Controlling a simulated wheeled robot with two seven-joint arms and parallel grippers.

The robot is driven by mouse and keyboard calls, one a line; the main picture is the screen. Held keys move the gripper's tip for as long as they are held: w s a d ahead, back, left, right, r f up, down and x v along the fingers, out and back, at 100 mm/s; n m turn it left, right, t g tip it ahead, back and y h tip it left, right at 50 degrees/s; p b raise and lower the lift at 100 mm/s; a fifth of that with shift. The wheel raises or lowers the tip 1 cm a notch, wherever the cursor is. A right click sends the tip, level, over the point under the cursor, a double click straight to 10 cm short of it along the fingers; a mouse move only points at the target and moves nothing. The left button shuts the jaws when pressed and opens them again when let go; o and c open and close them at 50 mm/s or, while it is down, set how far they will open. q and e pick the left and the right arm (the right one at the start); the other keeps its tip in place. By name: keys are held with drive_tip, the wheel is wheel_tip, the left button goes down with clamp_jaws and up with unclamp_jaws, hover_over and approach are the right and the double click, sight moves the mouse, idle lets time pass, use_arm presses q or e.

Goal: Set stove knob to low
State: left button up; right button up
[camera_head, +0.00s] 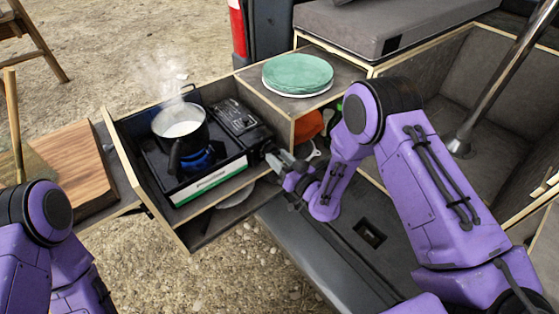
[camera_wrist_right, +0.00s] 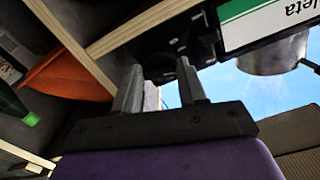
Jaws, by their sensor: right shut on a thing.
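The black camping stove (camera_head: 222,168) sits in a pulled-out wooden drawer, with a green and white label strip along its front. A dark pot (camera_head: 180,128) with white contents stands on its burner and steams, and blue shows beneath it. The dark stove knob (camera_head: 267,148) is at the stove's right front corner, largely hidden by my right gripper (camera_head: 277,160). In the right wrist view, my gripper's two fingers (camera_wrist_right: 160,76) are shut on the dark knob, whose setting I cannot read. My left arm is at the lower left; its gripper is out of frame.
Green plates (camera_head: 298,73) are stacked on the counter behind my right gripper. An orange item (camera_head: 308,125) lies in the compartment below. A wooden board (camera_head: 76,170) lies left of the drawer. The drawer's front wall and the counter edge flank the gripper closely.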

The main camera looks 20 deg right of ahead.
drive_tip(key=shift+m+b, duration=0.65)
drive_tip(key=shift+m, duration=3.05)
drive_tip(key=o, duration=1.1)
drive_tip(key=shift+c, duration=0.2)
